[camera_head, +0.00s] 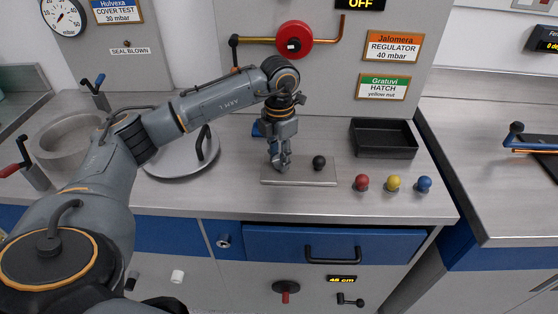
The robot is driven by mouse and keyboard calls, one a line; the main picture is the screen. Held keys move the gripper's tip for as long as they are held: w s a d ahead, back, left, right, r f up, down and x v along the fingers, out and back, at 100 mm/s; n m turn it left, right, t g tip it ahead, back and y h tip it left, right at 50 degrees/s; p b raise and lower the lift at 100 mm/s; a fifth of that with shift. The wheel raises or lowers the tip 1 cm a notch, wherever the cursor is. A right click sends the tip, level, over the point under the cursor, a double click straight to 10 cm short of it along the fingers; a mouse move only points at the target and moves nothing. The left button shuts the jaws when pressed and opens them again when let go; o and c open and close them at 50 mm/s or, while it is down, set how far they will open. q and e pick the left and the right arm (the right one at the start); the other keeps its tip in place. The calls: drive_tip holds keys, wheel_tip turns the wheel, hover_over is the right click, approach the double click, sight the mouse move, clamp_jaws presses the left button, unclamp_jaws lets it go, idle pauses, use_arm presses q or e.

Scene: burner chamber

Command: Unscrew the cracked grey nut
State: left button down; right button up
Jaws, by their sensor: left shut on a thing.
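My left gripper (280,164) points down over the left part of a flat grey plate (300,177) on the bench. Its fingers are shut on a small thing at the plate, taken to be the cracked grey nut. The fingers hide the nut, so its crack and thread do not show. A round black knob (319,162) stands on the same plate, just right of the fingers and apart from them. My right gripper is not in view.
Red (361,182), yellow (393,183) and blue (424,184) knobs stand right of the plate. A black tray (384,139) lies behind them. A round metal lid (181,161) and a grey ring-shaped vessel (66,146) are on the left. A blue drawer (270,241) is below.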

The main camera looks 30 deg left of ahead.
use_arm(q)
drive_tip(key=shift+r+n+p, duration=0.1)
drive_tip(key=shift+n+p, duration=0.25)
drive_tip(key=shift+n, duration=1.25)
drive_tip(key=shift+r+p, duration=0.35)
drive_tip(key=shift+r, duration=0.05)
drive_tip(key=shift+r+p, duration=0.5)
drive_tip(key=shift+r, duration=0.25)
drive_tip(key=shift+r+p, duration=2.25)
drive_tip(key=shift+r, duration=1)
